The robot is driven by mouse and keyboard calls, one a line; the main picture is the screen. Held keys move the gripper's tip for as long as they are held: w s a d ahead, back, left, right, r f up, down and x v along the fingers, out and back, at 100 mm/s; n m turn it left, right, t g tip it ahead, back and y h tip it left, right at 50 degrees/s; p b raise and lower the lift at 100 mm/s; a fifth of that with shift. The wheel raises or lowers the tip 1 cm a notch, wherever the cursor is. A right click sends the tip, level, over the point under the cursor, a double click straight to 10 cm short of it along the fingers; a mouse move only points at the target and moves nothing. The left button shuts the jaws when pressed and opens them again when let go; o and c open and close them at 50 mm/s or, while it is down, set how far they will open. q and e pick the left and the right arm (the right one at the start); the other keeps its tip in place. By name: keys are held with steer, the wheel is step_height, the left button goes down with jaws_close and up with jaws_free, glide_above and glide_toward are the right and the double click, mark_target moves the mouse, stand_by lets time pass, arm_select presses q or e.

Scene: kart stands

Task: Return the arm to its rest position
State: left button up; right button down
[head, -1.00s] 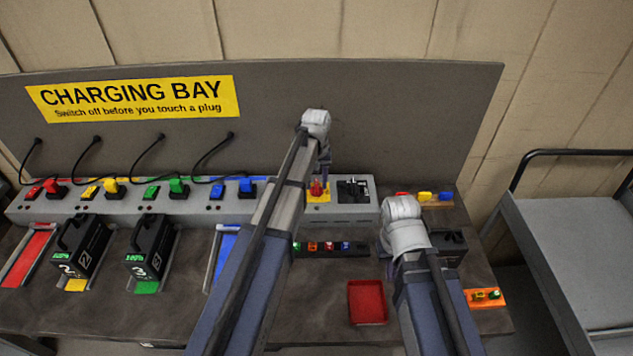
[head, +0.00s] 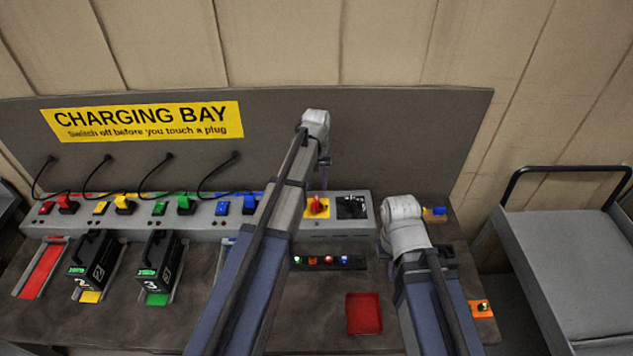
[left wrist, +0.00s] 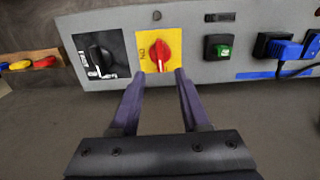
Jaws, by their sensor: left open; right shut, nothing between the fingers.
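My left arm reaches up the middle of the head view, its left gripper (head: 324,176) high in front of the bench's back board. In the left wrist view the left gripper (left wrist: 162,74) is open and empty. Its two fingers point at a red rotary switch (left wrist: 160,52) on a yellow plate, apart from it as far as I can tell. That red switch also shows in the head view (head: 317,206), clear of the fingers. My right gripper (head: 386,246) is at the right, shut and empty, mostly hidden by its white wrist.
The grey charger box (head: 280,229) carries coloured plugs and switches. Two black batteries (head: 92,262) (head: 157,264) stand on the bench at left. A red tray (head: 364,314) lies between my arms. A grey cart (head: 562,250) stands at right.

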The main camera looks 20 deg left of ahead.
stand_by(0.3)
arm_select(q)
steer(key=s+d+f+m+b, duration=0.2)
steer(key=s+d, duration=0.2)
steer(key=s, duration=0.4)
steer(key=s+d+f+m+b, duration=0.2)
steer(key=s+d, duration=0.3)
steer(key=s, duration=0.3)
steer(key=s+d+f+m+y+b, duration=0.1)
steer(key=s+d+f+m+b, duration=0.1)
steer(key=s, duration=0.6)
steer(key=shift+s+d+m, duration=0.4)
steer(key=shift+d+m, duration=0.2)
steer(key=shift+d, duration=0.6)
